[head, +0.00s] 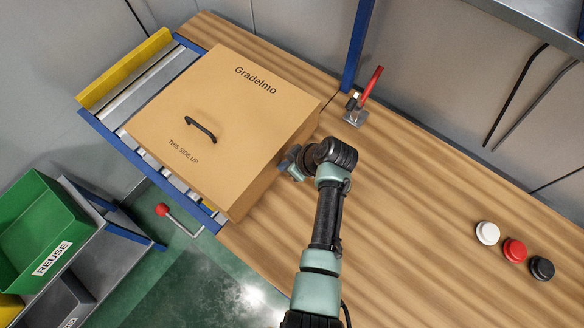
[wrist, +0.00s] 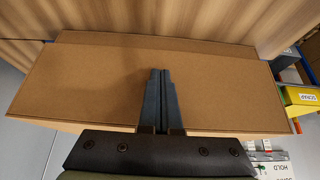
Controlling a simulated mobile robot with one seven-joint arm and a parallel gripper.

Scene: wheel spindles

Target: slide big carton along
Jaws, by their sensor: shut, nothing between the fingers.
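The big carton (head: 222,118) is a brown closed box marked "Gradelmo" and "THIS SIDE UP", with a black handle on top. In the head view it sits at the left end of the wooden bench, its left part over a roller section. My gripper (head: 290,164) is at the carton's right side, low beside its wall. In the wrist view the shut fingers (wrist: 158,75) point at the carton's plain face (wrist: 80,85), with nothing between them. I cannot tell whether the fingertips touch the carton.
The roller conveyor (head: 145,80) has a yellow rail and blue frame. A red-handled clamp (head: 358,108) stands near the carton's right corner. White, red and black buttons (head: 514,250) sit at the bench's right. A green "REUSE" bin (head: 40,232) is lower left. The bench between clamp and buttons is clear.

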